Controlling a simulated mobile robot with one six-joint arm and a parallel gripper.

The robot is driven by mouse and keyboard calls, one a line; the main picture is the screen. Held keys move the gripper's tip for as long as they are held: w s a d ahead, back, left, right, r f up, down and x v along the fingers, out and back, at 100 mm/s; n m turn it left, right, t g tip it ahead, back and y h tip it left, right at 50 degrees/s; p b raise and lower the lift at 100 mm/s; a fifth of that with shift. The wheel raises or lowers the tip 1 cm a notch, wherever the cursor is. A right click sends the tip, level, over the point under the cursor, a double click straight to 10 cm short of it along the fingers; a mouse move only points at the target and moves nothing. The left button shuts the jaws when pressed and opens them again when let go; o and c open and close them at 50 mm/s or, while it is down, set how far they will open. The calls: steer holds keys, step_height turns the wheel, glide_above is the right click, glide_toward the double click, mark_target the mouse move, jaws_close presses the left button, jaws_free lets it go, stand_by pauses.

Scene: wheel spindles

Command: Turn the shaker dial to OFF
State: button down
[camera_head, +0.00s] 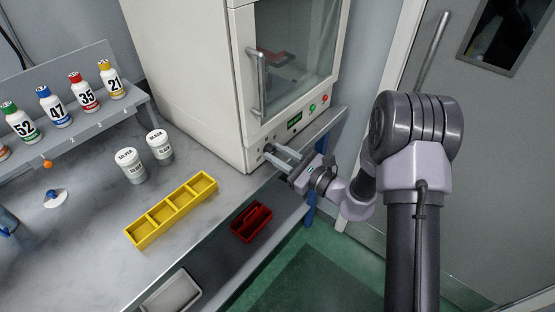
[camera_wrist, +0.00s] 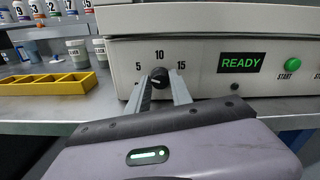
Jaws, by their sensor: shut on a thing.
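The dial (camera_wrist: 159,74) is a small dark round knob on the front panel of the white machine (camera_head: 190,70). Labels 5, 10 and 15 show around it in the wrist view. No OFF label can be read there; the area below the dial is hidden by my gripper. Which way the dial points is too small to tell. My gripper (camera_wrist: 160,82) is shut on the dial, one finger on each side. In the head view my gripper (camera_head: 271,154) reaches the panel's lower left, and the dial is too small to make out clearly.
A green READY display (camera_wrist: 241,62) and a green START button (camera_wrist: 293,63) lie right of the dial. A door handle (camera_head: 258,85) stands out above.

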steer(key=n+b, duration=0.3)
steer(key=n, duration=0.1)
steer(key=shift+f+n, duration=0.15)
steer(key=shift+n, duration=0.15)
steer(key=shift+n+b, duration=0.55)
steer(key=shift+n, duration=1.95)
steer(key=c, duration=1.1)
jaws_free()
steer(key=shift+c, duration=0.2)
steer(key=shift+s, duration=0.1)
steer(key=p+v, duration=0.3)
steer(key=v, duration=1.4)
